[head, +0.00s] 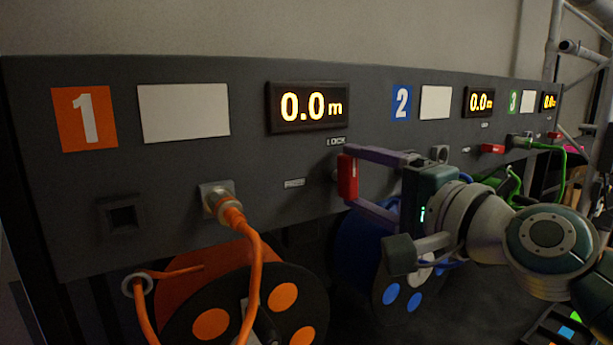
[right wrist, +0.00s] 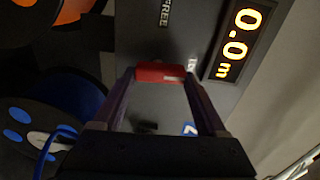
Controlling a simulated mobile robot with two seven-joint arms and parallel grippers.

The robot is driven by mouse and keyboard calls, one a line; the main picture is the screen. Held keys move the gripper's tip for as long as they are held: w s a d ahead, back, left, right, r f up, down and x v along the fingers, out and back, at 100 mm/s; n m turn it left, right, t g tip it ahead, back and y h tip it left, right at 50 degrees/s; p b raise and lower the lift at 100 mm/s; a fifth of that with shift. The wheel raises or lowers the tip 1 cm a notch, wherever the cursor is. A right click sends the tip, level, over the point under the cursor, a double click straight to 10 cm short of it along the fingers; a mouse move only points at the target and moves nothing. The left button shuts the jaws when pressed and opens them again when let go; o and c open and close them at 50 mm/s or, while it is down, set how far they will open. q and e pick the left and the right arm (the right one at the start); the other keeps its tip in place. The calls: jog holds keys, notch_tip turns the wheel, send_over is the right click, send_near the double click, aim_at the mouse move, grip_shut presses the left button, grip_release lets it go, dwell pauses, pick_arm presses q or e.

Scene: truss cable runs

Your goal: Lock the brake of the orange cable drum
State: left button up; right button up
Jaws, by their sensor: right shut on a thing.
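The orange cable drum (head: 205,300) hangs below panel section 1, and its orange cable (head: 245,235) runs up to a socket. Its red brake lever (head: 347,178) stands upright on the panel, below the LOCK label (head: 336,141) and to the right of the FREE label (head: 294,183). My right gripper (head: 346,177) is shut on this lever, one finger above and one below. The right wrist view shows the lever (right wrist: 160,72) between the fingertips, its end beside the partly hidden LOCK label. My left gripper is not in view.
The display (head: 307,106) above reads 0.0 m. A blue drum (head: 400,285) hangs behind my right wrist. Section 2's red lever (head: 493,148) lies sideways, near a green cable (head: 545,147). An empty square socket (head: 121,217) is at the left.

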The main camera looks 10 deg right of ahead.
jog(key=shift+m, duration=0.5)
jog(key=o, duration=1.3)
jog(key=v, duration=1)
jog(key=shift+b, duration=0.35)
